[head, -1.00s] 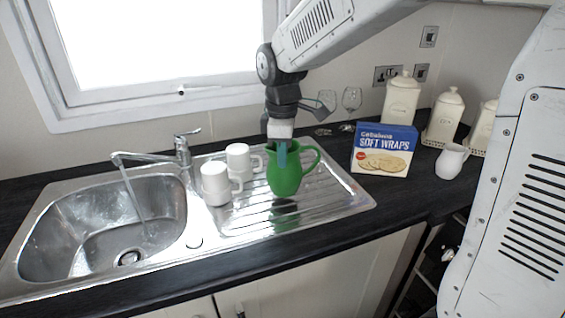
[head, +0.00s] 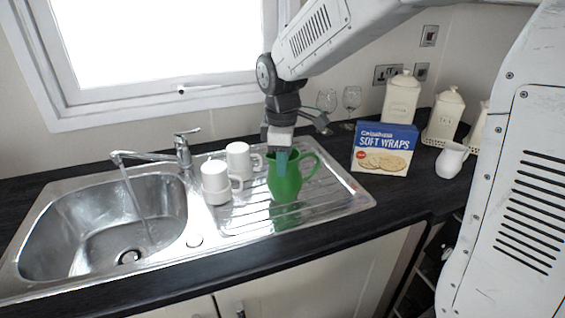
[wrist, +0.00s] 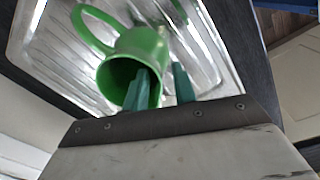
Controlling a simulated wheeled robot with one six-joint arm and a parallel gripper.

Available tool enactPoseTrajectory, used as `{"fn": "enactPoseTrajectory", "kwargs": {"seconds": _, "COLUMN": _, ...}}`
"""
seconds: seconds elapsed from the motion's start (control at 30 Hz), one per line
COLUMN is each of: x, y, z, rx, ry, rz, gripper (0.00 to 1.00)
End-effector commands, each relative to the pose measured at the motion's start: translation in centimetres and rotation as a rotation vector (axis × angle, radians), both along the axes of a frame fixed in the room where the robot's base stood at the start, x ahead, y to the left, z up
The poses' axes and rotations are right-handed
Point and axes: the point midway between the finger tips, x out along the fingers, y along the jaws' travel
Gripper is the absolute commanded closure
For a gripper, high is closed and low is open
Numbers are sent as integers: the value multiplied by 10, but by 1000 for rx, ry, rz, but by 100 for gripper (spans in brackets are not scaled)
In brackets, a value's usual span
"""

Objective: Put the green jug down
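The green jug (head: 287,183) is upright over the ridged drainer (head: 335,200) to the right of the sink bowl. Its base is at or very close to the metal; I cannot tell if it bears weight there. My gripper (head: 282,165) points down at the jug's rim. In the wrist view, one teal finger of my gripper (wrist: 160,88) is inside the mouth of the jug (wrist: 142,50) and the other is outside, with the jug's wall between them. The jug's handle is on the side away from the fingers.
Two white mugs (head: 216,182) (head: 239,160) stand just left of the jug. The tap (head: 183,148) runs into the sink bowl (head: 100,225).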

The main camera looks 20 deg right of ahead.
Motion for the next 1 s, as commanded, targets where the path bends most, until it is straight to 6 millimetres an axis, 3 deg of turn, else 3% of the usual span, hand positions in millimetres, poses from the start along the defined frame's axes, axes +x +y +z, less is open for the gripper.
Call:
{"fn": "enactPoseTrajectory", "kwargs": {"seconds": 0.5, "x": -4, "y": 3, "z": 99, "rx": 0, "ry": -4, "rz": 0, "gripper": 73}}
{"fn": "enactPoseTrajectory", "kwargs": {"seconds": 0.67, "x": -6, "y": 3, "z": 114, "rx": 0, "ry": -1, "rz": 0, "gripper": 73}}
{"fn": "enactPoseTrajectory", "kwargs": {"seconds": 0.87, "x": -10, "y": 2, "z": 118, "rx": 1, "ry": -2, "rz": -12, "gripper": 73}}
{"fn": "enactPoseTrajectory", "kwargs": {"seconds": 1.0, "x": -42, "y": -9, "z": 121, "rx": 12, "ry": -14, "rz": -130, "gripper": 73}}
